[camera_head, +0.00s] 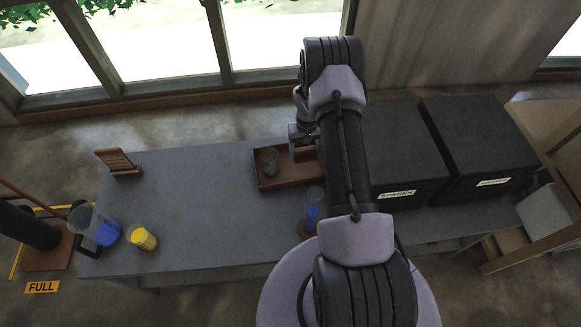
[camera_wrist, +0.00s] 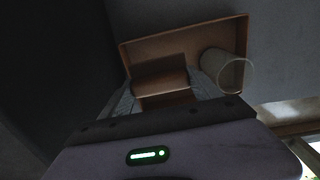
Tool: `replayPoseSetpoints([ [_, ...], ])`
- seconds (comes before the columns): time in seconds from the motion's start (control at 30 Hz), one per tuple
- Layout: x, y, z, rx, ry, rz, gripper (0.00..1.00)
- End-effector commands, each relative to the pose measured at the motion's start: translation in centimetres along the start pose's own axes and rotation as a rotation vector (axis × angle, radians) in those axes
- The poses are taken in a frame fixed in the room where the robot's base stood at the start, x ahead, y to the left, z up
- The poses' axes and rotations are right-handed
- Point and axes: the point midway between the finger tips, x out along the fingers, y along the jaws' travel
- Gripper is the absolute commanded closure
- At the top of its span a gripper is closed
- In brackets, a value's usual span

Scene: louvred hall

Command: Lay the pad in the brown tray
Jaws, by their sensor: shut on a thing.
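The brown tray (camera_head: 272,185) lies on the grey table, left of the black boxes, and holds a clear glass (camera_head: 269,160) at its left side. In the wrist view the tray (camera_wrist: 240,30) shows below my gripper, with the glass (camera_wrist: 228,72) at its right. My gripper (camera_wrist: 163,93) is shut on a flat brown pad (camera_wrist: 160,82), held over the tray's inside. The height of the pad above the tray floor is hard to tell. In the head view my gripper (camera_head: 303,142) is over the tray's right part, and my arm hides some of that end.
A tumbler with blue contents (camera_head: 314,212) stands near the tray's front right on a brown base. A blue-filled jug (camera_head: 95,228) and yellow cup (camera_head: 144,239) stand front left. A brown rack (camera_head: 118,162) is back left. Black boxes (camera_head: 405,150) are right. The table's middle left is clear.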

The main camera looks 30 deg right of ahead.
Motion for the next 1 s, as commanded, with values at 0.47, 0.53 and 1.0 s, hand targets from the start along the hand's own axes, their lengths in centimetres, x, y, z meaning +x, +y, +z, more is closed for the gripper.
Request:
replayPoseSetpoints([
  [0.47,10.1,0.1,0.1,0.002,-0.001,0.000,0.66],
  [0.53,10.1,0.1,0.0,0.002,0.000,0.000,0.66],
  [1.0,10.2,0.1,0.0,0.001,0.000,0.000,0.06],
])
